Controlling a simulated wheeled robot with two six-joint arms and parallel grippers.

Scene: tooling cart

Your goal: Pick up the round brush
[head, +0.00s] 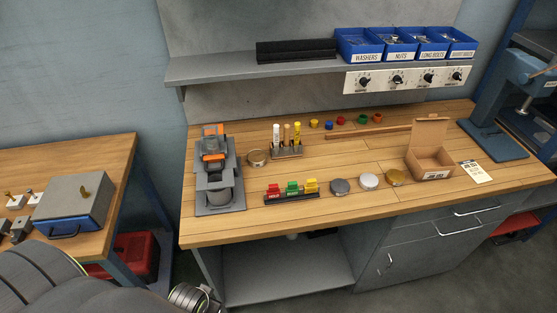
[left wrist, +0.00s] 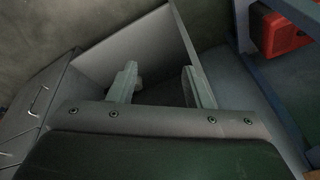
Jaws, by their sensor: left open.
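A small holder (head: 287,153) stands on the workbench with several upright sticks in it: a white one (head: 276,134), a brown one (head: 287,134) and a yellow one (head: 297,133). The brown one may be the round brush's handle, but it is too small to tell. In the left wrist view my left gripper (left wrist: 160,87) is open and empty, in front of the bench's lower shelf and away from the holder. In the head view only part of my left arm shows at the bottom left. My right gripper is not in view.
A grey and orange device (head: 213,160) stands left of the holder. A block rack (head: 291,195), round tins (head: 340,186) and an open cardboard box (head: 431,160) are on the bench. A shelf (head: 220,70) with blue bins (head: 358,44) is above. The front left bench edge is clear.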

